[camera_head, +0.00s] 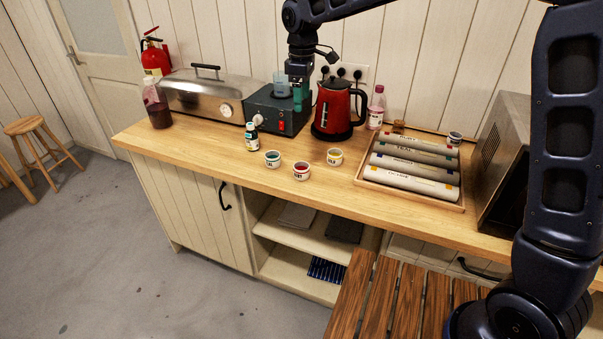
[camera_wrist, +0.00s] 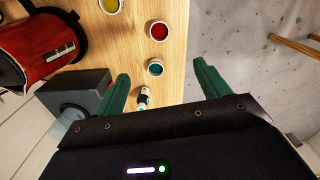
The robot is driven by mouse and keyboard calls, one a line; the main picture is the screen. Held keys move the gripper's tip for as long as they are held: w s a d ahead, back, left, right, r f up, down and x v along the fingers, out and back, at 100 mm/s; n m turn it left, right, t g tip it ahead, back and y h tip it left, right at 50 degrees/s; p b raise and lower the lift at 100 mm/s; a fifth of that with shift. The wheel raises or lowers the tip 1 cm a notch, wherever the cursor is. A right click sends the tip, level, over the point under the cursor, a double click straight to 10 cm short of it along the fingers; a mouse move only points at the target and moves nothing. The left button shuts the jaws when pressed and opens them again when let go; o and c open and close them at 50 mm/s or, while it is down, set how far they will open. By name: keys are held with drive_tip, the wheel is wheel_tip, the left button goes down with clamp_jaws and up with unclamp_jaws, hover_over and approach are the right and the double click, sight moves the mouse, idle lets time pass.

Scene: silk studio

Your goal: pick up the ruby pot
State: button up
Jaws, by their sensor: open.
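The ruby pot (camera_head: 301,171) is a small white cup with red contents, standing near the front edge of the wooden counter. It also shows near the top of the wrist view (camera_wrist: 158,31), beyond the fingertips. A teal pot (camera_head: 272,158) stands to its left and a yellow pot (camera_head: 335,156) to its right and farther back. My gripper (camera_head: 297,100) is open and empty, with green fingers, raised above the counter near the black heater box. In the wrist view the fingers of my gripper (camera_wrist: 163,82) are spread wide.
A wooden tray of rolls (camera_head: 459,207) lies to the right. The counter's front strip is mostly clear.

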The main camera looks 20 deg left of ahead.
hover_over(300, 167)
drive_tip(key=s+d, duration=0.2)
wheel_tip(300, 167, down, 21)
drive_tip(key=shift+s+a+r, duration=0.1)
drive_tip(key=shift+a, duration=0.05)
drive_tip(key=shift+a+f, duration=0.2)
drive_tip(key=shift+f, duration=1.2)
drive_tip(key=shift+a+f, duration=0.15)
drive_tip(key=shift+f, duration=1.25)
drive_tip(key=c, duration=1.1)
drive_tip(key=shift+r, duration=0.15)
wheel_tip(300, 167, up, 20)
drive_tip(key=shift+f, duration=0.1)
